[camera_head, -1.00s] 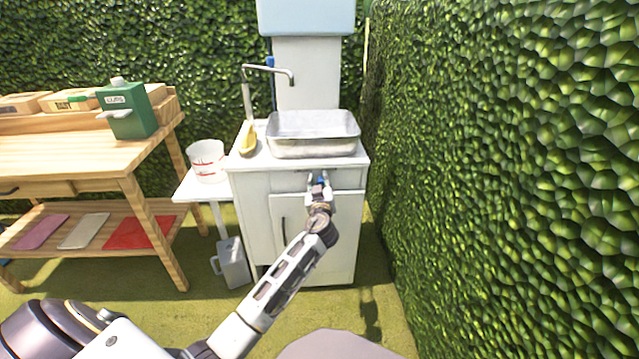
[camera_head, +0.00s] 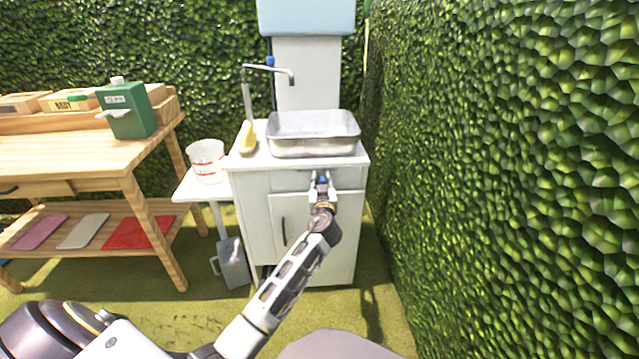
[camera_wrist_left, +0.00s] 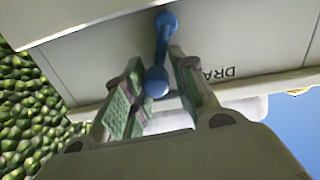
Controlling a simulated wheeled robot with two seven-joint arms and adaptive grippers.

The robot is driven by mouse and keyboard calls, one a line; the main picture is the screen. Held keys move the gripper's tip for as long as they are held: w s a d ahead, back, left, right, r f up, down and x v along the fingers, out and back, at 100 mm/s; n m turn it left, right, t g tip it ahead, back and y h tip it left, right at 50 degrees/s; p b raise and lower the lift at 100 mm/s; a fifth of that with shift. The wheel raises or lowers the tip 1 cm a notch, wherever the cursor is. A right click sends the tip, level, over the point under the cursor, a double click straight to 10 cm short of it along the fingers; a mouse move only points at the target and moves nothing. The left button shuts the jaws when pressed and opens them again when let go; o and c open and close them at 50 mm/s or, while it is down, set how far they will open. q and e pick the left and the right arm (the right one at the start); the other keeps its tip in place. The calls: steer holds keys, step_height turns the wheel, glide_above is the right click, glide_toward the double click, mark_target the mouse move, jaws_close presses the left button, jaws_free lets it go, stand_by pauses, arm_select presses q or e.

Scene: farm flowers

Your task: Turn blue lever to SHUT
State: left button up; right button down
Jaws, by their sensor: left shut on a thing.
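The blue lever (camera_head: 322,181) is on the front of the white sink cabinet (camera_head: 312,250), just below the countertop. In the left wrist view the lever (camera_wrist_left: 161,52) is a blue rod with a rounded knob at each end, standing against a pale panel. Its near knob sits between the two pads of my left gripper (camera_wrist_left: 158,92), which is shut on it. In the head view my left gripper (camera_head: 322,188) reaches up to the cabinet front and partly hides the lever. Letters "DRA" show upside down beside the lever; the rest is hidden. My right gripper is not in view.
A metal basin (camera_head: 313,146), a tap (camera_head: 262,72) and a yellow object (camera_head: 247,138) are on the sink top. A white bucket (camera_head: 206,160) and wooden bench (camera_head: 75,157) stand left. A hedge (camera_head: 500,180) closes off the right side.

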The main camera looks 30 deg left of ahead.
arm_select(q)
steer(key=shift+w+d+f+m, duration=0.25)
steer(key=shift+d+m, duration=0.15)
steer(key=shift+m, duration=0.3)
steer(key=shift+w+d+f+m, duration=0.1)
steer(key=shift+d+f+m, duration=0.25)
steer(key=shift+m, duration=0.35)
steer(key=shift+r, duration=0.1)
steer(key=o, duration=0.7)
steer(key=shift+d, duration=0.1)
steer(key=shift+c, duration=0.2)
steer(key=shift+o, duration=1.4)
steer(key=shift+a, duration=0.2)
steer(key=v, duration=1.2)
